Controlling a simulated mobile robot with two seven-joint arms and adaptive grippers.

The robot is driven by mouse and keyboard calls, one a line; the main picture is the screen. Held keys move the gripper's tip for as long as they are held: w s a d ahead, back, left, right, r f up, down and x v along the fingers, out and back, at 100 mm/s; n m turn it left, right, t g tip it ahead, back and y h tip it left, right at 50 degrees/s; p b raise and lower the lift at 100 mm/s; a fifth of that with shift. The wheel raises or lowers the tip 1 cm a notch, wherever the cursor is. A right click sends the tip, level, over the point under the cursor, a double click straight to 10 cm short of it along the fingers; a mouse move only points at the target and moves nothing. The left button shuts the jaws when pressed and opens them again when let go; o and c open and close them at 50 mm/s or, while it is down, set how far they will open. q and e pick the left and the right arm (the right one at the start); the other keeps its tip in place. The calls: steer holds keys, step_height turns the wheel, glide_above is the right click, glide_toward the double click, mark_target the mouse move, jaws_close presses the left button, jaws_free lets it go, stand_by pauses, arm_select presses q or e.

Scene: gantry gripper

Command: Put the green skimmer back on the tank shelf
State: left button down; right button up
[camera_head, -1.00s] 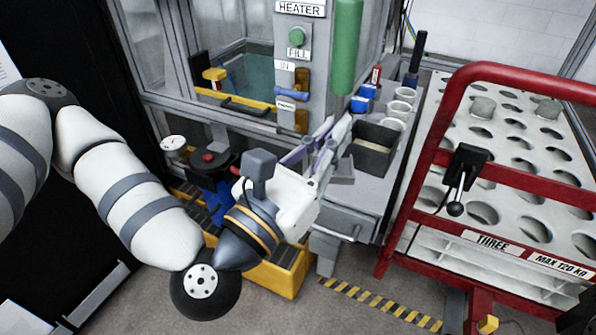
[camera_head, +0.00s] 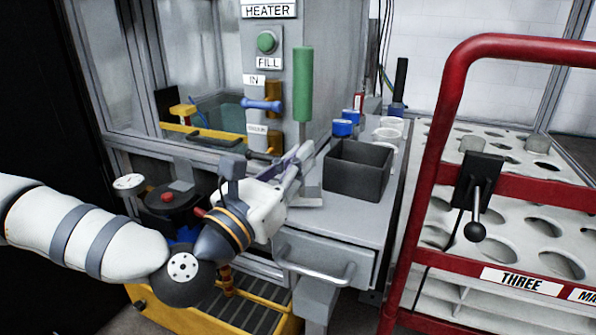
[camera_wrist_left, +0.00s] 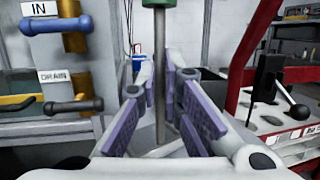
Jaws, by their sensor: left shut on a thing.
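The green skimmer shows its upright green handle (camera_head: 303,85) in the head view, in front of the grey heater panel's right edge. My left gripper (camera_head: 300,158) is below the handle and shut on the skimmer's thin metal shaft. In the left wrist view the shaft (camera_wrist_left: 160,65) runs down between the purple finger pads, with the green handle's lower end at the top edge. My right gripper is not in view.
A dark open bin (camera_head: 357,172) and white cups (camera_head: 388,135) stand on the grey counter right of the gripper. A red-railed rack (camera_head: 440,130) stands farther right. A drawer handle (camera_head: 315,270) juts out below.

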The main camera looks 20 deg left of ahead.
arm_select(q)
steer(key=shift+f, duration=0.25)
steer(key=shift+f, duration=0.2)
steer(key=c, duration=1.8)
jaws_free()
steer(key=shift+o, duration=0.2)
steer(key=shift+s+r, duration=0.1)
steer(key=shift+r, duration=0.15)
steer(key=p+v, duration=0.3)
steer(key=v, duration=0.9)
